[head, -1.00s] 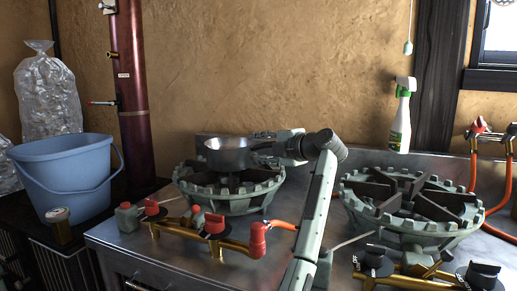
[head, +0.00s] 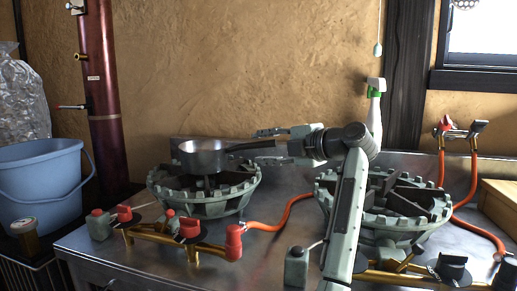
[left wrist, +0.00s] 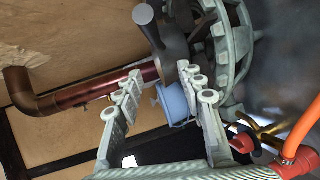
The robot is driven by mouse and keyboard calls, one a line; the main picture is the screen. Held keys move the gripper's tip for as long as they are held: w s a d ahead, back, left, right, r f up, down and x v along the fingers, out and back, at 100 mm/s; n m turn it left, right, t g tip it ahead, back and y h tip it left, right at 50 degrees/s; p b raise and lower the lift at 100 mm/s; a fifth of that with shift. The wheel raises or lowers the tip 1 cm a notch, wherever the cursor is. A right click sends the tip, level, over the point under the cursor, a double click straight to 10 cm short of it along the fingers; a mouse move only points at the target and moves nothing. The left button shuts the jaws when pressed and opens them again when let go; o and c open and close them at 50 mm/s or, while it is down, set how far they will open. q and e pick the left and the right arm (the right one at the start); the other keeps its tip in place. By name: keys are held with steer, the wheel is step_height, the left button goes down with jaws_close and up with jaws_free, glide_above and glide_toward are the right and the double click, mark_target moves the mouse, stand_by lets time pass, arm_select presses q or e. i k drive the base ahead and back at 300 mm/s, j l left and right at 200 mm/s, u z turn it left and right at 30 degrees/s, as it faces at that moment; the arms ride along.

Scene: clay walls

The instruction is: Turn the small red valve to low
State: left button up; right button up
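Two red valve knobs sit on the brass pipe (head: 155,237) before the left burner: a smaller one (head: 123,213) at left and a larger one (head: 189,228) at right. Their markings are too small to read. In the left wrist view, a red knob (left wrist: 243,143) shows beside the right finger. My left gripper (head: 262,146) is right of the metal pan (head: 203,158), by its dark handle, above and behind the valves. Its fingers (left wrist: 160,72) are spread in the left wrist view, with nothing clearly held. My right gripper is not in view.
The pan stands on the left burner (head: 205,200); my arm partly covers the right burner (head: 395,215). An orange hose (head: 285,213) runs from the pipe's right end. A blue bucket (head: 40,185) is at left.

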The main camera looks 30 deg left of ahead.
mark_target(124, 214)
steer(key=u, duration=1.25)
